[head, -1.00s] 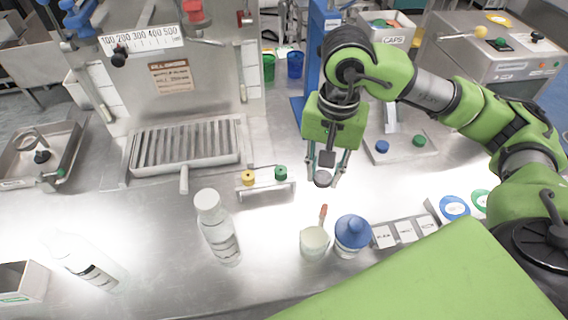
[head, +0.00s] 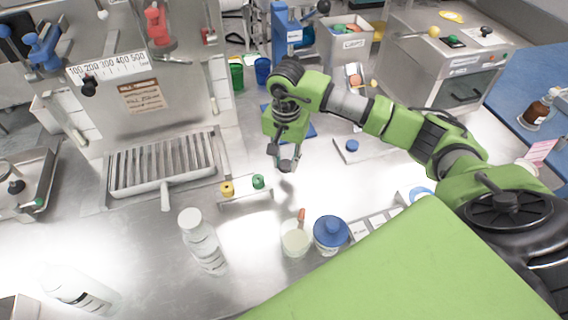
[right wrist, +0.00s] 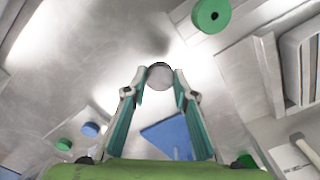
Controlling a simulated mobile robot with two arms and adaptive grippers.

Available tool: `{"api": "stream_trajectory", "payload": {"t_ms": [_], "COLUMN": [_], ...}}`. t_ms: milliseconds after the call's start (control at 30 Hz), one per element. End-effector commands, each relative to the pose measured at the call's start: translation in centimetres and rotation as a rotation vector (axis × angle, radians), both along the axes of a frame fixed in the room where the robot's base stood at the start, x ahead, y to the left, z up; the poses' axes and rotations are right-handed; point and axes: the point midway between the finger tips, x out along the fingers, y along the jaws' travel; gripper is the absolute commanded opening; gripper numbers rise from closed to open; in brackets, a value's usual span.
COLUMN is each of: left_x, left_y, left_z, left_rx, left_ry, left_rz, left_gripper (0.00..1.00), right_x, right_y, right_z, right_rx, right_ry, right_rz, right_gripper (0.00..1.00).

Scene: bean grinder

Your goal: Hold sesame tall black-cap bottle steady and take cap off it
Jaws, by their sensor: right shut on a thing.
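My right gripper (head: 287,162) hangs above the bare steel counter, behind the beaker. In the right wrist view its fingers (right wrist: 159,82) close on a small round dark grey piece (right wrist: 160,74), which looks like a cap. No bottle shows under it. A clear bottle with a white cap (head: 203,242) stands front left of the gripper. Another pale bottle (head: 78,292) is at the lower left; its top is washed out by glare, so I cannot tell whether it has a cap. No label reads as sesame, and I see no black-capped bottle. My left gripper is not in view.
A beaker (head: 296,240) and a blue-lidded jar (head: 331,234) stand in front of the gripper. A small rack (head: 246,200) with yellow and green knobs is to its left, beyond it a grated tray (head: 163,166). A brown bottle (head: 537,112) is far right.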

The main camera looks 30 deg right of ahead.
Motion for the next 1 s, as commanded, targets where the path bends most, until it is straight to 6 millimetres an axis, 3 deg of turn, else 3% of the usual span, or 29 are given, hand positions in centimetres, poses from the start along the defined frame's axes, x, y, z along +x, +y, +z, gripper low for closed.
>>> {"api": "stream_trajectory", "payload": {"t_ms": [233,433,833,867,900,1000], "left_x": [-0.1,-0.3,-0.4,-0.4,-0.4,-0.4], "left_y": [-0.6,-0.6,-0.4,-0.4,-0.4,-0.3], "left_z": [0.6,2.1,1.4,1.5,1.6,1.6], "left_rx": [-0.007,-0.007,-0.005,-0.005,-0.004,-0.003], "left_ry": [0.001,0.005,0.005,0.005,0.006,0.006], "left_rz": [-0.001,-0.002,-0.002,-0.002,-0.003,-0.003], "left_gripper": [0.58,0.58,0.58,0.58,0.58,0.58], "right_x": [1.1,1.0,1.1,1.1,1.1,1.1], "right_y": [-0.2,-0.2,-0.2,-0.2,-0.2,-0.2], "right_z": [-1.5,-4.0,-4.8,-4.8,-4.6,-4.6], "right_rx": [0.000,0.000,-0.001,-0.001,0.000,0.000], "right_ry": [0.001,0.001,-0.002,-0.002,-0.001,-0.001], "right_rz": [0.000,0.000,0.001,0.001,0.001,0.001], "right_gripper": [0.00,0.00,0.00,0.28,0.38,0.42]}}
